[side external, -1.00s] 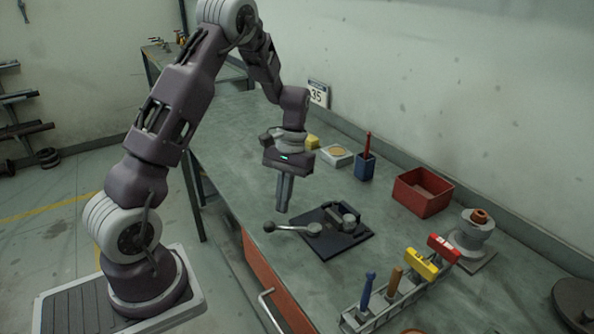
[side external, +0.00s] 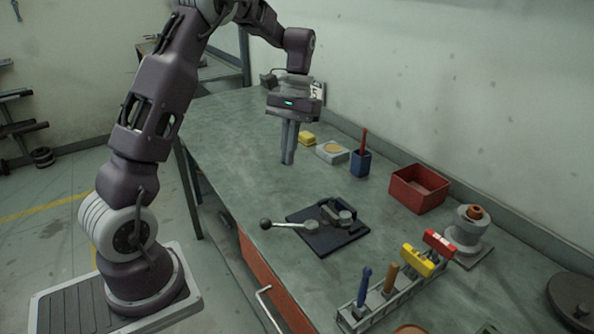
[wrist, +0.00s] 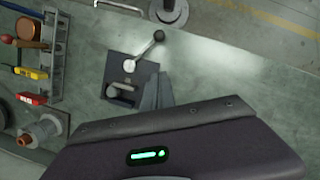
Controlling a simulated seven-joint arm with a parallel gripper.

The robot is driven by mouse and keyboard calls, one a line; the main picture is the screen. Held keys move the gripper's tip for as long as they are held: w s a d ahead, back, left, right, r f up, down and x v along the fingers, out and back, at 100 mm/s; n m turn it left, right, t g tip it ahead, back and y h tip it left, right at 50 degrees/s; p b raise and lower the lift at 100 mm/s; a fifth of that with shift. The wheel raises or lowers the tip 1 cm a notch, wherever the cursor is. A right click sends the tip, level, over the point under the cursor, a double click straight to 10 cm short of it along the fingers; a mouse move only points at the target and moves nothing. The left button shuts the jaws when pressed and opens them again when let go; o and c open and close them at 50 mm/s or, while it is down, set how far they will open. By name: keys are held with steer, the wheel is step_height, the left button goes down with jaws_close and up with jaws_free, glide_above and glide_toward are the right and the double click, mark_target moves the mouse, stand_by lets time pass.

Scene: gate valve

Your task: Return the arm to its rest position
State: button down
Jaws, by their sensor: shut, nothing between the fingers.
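My gripper (side external: 288,162) is shut and empty. It points down and hangs above the bench in the side view, behind the dark valve plate and clear of it. The gripper fingers also show in the wrist view (wrist: 157,92). The valve plate (side external: 327,238) lies on the bench and carries a grey lever with a round dark knob (side external: 266,224) that sticks out to the left. In the wrist view the plate (wrist: 123,73) is partly behind the fingers, and the lever's knob (wrist: 159,35) points up and right.
A tool rack (side external: 351,314) with several coloured handles stands at the front. A red bin (side external: 419,190), a blue cup (side external: 361,163), a white dish (side external: 332,153), a yellow block (side external: 307,138) and a flanged fitting (side external: 470,232) stand toward the wall. The bench's left part is clear.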

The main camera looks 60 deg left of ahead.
steer(key=s+d+r+m+t, duration=0.2)
steer(key=s+d+r, duration=0.2)
steer(key=d+r, duration=0.3)
steer(key=s+d+r+m+t, duration=0.1)
steer(key=s+d+m+t, duration=0.1)
steer(key=s+d, duration=0.3)
steer(key=s+d+r+m+t+y, duration=0.1)
steer(key=s+d+t, duration=0.3)
steer(key=s, duration=0.7)
steer(key=shift+s+d+r+m+y, duration=0.3)
steer(key=shift+s+d+r+m, duration=0.05)
steer(key=shift+s+d+m, duration=0.1)
